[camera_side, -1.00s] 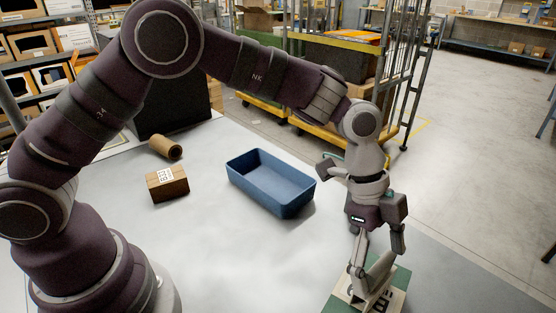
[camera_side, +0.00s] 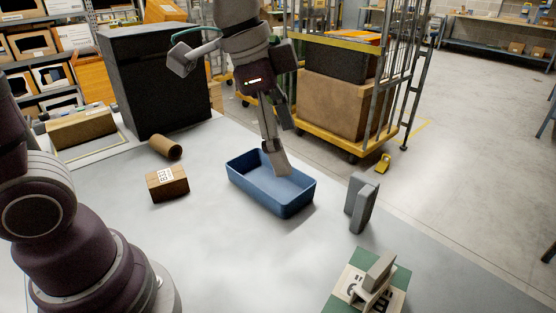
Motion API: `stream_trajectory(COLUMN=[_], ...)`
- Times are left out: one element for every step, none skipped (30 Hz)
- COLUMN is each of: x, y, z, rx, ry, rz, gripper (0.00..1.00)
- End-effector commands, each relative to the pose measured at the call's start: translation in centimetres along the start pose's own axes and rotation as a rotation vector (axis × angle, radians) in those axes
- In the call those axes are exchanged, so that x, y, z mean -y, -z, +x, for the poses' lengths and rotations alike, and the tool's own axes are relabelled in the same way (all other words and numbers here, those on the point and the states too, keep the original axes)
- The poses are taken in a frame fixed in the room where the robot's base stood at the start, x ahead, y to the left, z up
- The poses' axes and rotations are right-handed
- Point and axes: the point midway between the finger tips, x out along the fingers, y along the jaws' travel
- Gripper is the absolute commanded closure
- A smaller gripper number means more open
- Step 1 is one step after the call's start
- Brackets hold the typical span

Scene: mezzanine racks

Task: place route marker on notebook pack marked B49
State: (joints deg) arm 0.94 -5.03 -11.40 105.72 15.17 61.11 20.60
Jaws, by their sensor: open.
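The route marker (camera_side: 378,274), a pale grey-beige angled piece, sits on top of a green-and-cream notebook pack (camera_side: 393,300) at the bottom right. The marker covers part of the pack's printed label, and I cannot read the whole code. My gripper (camera_side: 282,152) is open, well away from the marker, up and to the left. It hangs with its fingers pointing down over the blue bin, and one pale fingertip overlaps the bin's inside in the picture. I see nothing held between the fingers.
The blue bin (camera_side: 245,189) stands mid-table and looks empty. A grey upright block (camera_side: 361,203) is to its right. A labelled brown box (camera_side: 168,187) and a brown cylinder (camera_side: 165,147) lie to its left. A large black box (camera_side: 155,85) stands behind. The front table area is clear.

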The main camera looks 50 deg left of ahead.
Motion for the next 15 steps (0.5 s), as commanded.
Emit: stream_trajectory(x=[0.3,0.6,0.7,0.8,0.8,0.8,0.8,0.8,0.7,0.7,0.7,0.7,0.7,0.7,0.7], y=[-2.3,-3.6,-5.4,-6.6,-7.7,-8.9,-9.7,-10.3,-10.9,-11.2,-11.4,-11.5,-11.6,-11.6,-11.6], z=[-0.9,-1.3,-1.6,-1.7,-1.7,-1.7,-1.6,-1.5,-1.4,-1.3,-1.3,-1.2,-1.2,-1.2,-1.2], rx=[-0.016,-0.027,-0.048,-0.062,-0.078,-0.097,-0.110,-0.119,-0.131,-0.136,-0.140,-0.141,-0.141,-0.141,-0.140], ry=[0.070,0.105,0.147,0.172,0.192,0.214,0.225,0.234,0.242,0.246,0.250,0.251,0.251,0.251,0.250], rz=[-0.148,-0.245,-0.366,-0.449,-0.523,-0.606,-0.657,-0.700,-0.741,-0.763,-0.777,-0.788,-0.791,-0.791,-0.789], gripper=[0.18,0.18,0.18,0.18,0.18,0.18,0.18,0.18,0.18,0.18,0.18,0.18,0.18,0.18,0.18])
